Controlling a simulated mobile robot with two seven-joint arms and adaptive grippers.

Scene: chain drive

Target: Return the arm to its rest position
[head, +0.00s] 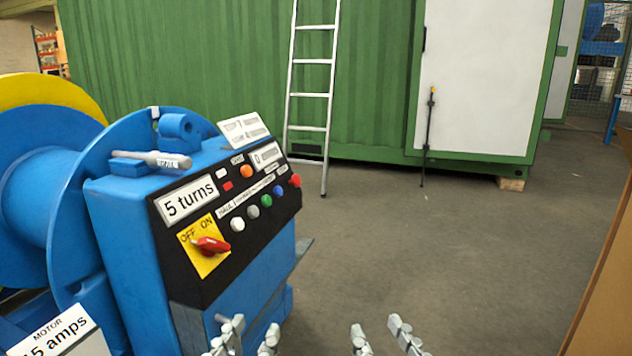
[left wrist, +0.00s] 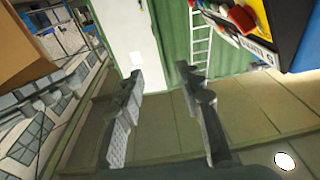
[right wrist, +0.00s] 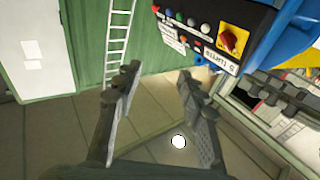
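My left gripper (head: 246,337) shows at the bottom edge of the head view, in front of the blue machine. Its fingers are apart with nothing between them, as the left wrist view (left wrist: 165,90) also shows. My right gripper (head: 382,334) is to its right at the bottom edge, over open floor. Its fingers are apart and empty in the right wrist view (right wrist: 157,82). The blue chain drive machine (head: 125,230) stands at the left with a black control panel (head: 230,255). The panel has a red switch on a yellow OFF/ON plate (head: 208,247), several coloured buttons and a "5 turns" label.
A green container (head: 190,60) with a leaning ladder (head: 313,95) stands behind. A brown panel (head: 605,280) borders the right. The grey floor (head: 450,250) between is clear.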

